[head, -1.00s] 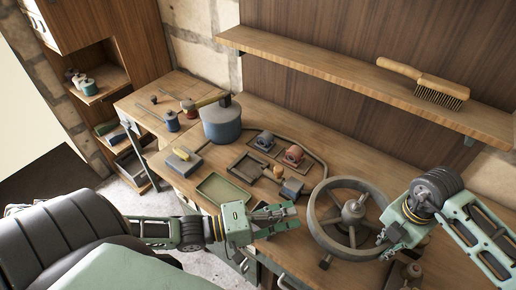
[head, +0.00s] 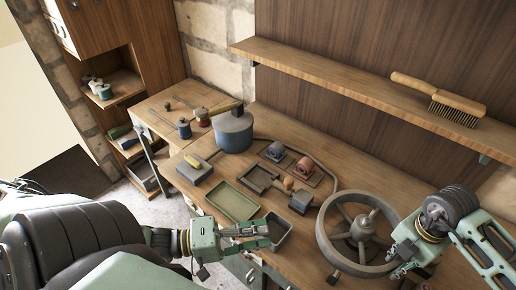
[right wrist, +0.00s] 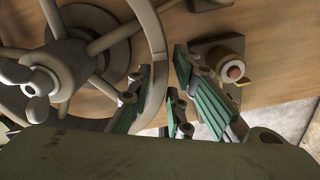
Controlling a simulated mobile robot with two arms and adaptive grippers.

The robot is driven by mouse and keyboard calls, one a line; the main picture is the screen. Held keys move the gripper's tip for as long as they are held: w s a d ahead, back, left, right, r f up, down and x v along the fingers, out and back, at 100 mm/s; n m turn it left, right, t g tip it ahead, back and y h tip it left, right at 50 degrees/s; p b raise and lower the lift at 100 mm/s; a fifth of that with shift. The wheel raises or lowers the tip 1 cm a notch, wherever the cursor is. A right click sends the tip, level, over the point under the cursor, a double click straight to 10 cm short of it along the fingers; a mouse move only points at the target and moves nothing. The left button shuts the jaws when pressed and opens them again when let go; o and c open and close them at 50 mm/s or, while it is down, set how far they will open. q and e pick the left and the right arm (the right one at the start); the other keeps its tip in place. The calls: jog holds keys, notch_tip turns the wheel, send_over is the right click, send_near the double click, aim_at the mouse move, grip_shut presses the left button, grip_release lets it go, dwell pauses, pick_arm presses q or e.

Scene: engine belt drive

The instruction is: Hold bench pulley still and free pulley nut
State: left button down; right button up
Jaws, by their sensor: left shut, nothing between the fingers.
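The bench pulley (head: 327,240), a large grey spoked wheel, lies on the bench at the right; it fills the upper left of the right wrist view (right wrist: 153,40). Its hub carries a winged nut (right wrist: 42,84), seen at the left of that view. My right gripper (head: 398,268) is at the pulley's right front rim. In the right wrist view its green-padded fingers (right wrist: 163,75) are apart, with the rim passing between them; contact cannot be told. My left gripper (head: 266,236) is shut and empty at the bench's front edge, left of the pulley.
A green tray (head: 233,202) and a dark tray (head: 284,232) lie near my left gripper. Small parts on plates (head: 304,168), a blue-grey pot (head: 234,136) and a grey block (head: 195,174) stand behind. A shelf (head: 340,84) with a brush (head: 455,105) runs above.

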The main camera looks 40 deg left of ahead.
jog(key=o, duration=0.4)
jog(key=shift+s, duration=0.1)
notch_tip(320, 180, up, 7)
jog(key=p, duration=0.4)
